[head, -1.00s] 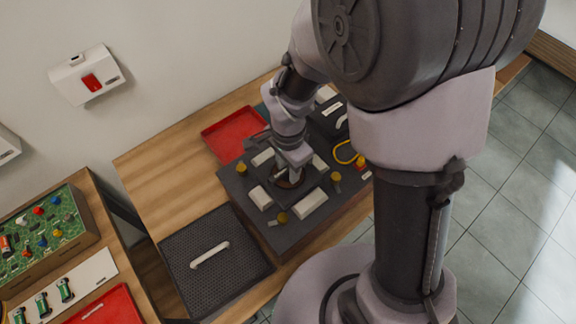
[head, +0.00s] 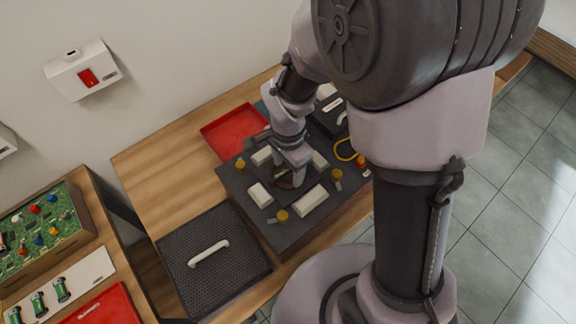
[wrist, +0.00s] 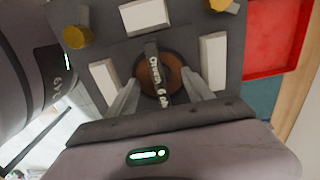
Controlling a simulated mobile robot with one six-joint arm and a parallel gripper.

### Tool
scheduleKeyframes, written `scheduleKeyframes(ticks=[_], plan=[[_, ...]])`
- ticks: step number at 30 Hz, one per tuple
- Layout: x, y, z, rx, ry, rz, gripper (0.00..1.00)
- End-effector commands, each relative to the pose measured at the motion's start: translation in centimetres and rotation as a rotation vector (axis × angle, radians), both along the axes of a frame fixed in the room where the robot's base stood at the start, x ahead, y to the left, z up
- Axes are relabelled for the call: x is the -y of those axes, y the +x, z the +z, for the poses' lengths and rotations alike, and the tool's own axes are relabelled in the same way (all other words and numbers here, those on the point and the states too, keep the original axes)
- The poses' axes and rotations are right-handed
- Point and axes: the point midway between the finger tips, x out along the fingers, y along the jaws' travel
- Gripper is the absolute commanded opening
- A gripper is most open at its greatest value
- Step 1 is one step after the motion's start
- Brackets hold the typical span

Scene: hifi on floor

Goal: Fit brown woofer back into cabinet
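The brown woofer (wrist: 150,76) sits within the square recess of the dark grey cabinet (wrist: 100,50), with a dark lettered bar across its face. I cannot tell whether it is fully seated. The cabinet lies face up on the wooden table in the head view (head: 240,188). My gripper (wrist: 162,88) is over the woofer with its fingers spread, one on each side of the bar and apart from it. In the head view my gripper (head: 291,178) hides most of the woofer.
White blocks (wrist: 145,16) and yellow knobs (wrist: 77,37) stand around the recess. A red tray (head: 233,130) lies behind the cabinet. A black grille panel with a white handle (head: 185,250) lies at the front left. Bare table (head: 165,165) shows at left.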

Motion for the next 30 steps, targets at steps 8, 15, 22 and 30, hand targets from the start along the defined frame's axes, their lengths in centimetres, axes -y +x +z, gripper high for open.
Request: scheduleKeyframes(ticks=[8, 15, 22, 30], plan=[[0.0, 0.0, 0.8, 0.000, 0.000, 0.000, 0.60], [0.0, 0.1, 6.1, 0.003, 0.001, 0.000, 0.60], [0.0, 0.1, 12.0, 0.003, 0.001, 0.000, 0.60], [0.0, 0.0, 16.9, 0.002, 0.001, -0.001, 0.60]])
